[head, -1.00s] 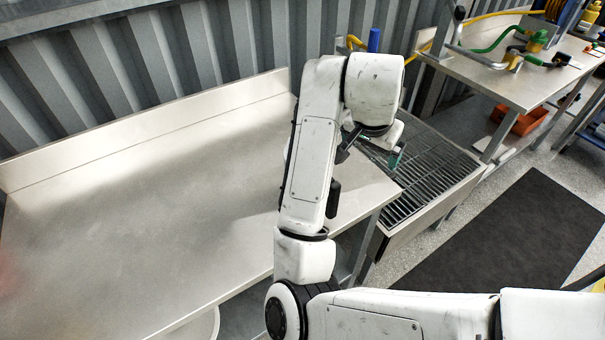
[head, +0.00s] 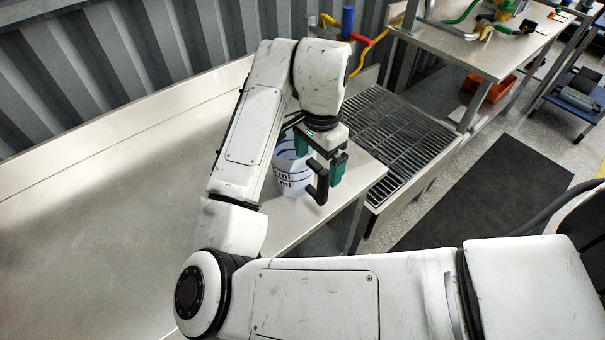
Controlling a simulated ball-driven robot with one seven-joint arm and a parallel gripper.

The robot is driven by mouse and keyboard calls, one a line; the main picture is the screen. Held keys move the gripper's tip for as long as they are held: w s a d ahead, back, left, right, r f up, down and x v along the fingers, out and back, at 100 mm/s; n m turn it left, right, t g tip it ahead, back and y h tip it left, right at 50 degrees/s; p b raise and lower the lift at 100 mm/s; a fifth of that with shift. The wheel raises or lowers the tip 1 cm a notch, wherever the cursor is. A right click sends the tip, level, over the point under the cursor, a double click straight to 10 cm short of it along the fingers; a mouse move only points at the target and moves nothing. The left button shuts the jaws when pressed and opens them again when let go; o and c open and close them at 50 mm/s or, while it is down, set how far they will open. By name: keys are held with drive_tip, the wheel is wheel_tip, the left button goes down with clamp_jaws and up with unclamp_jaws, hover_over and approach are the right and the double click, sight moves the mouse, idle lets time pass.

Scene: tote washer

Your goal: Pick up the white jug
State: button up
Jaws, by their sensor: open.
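The white jug (head: 291,183) stands on the steel bench near its right end. My gripper (head: 322,172) has green-sided fingers and is open. It hangs over the jug's right side, with the fingers close around the handle area. I cannot tell whether they touch the handle.
The steel bench (head: 110,215) is bare to the left. A slatted drain grate (head: 395,135) adjoins its right end. A corrugated wall stands behind. A second table (head: 480,45) with hoses and fittings is at the back right. A dark mat (head: 480,190) lies on the floor.

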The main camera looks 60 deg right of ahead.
sight(317, 176)
drive_tip(key=shift+f, duration=2.6)
drive_tip(key=shift+c, duration=0.5)
drive_tip(key=c, duration=1.4)
drive_tip(key=shift+r, duration=0.1)
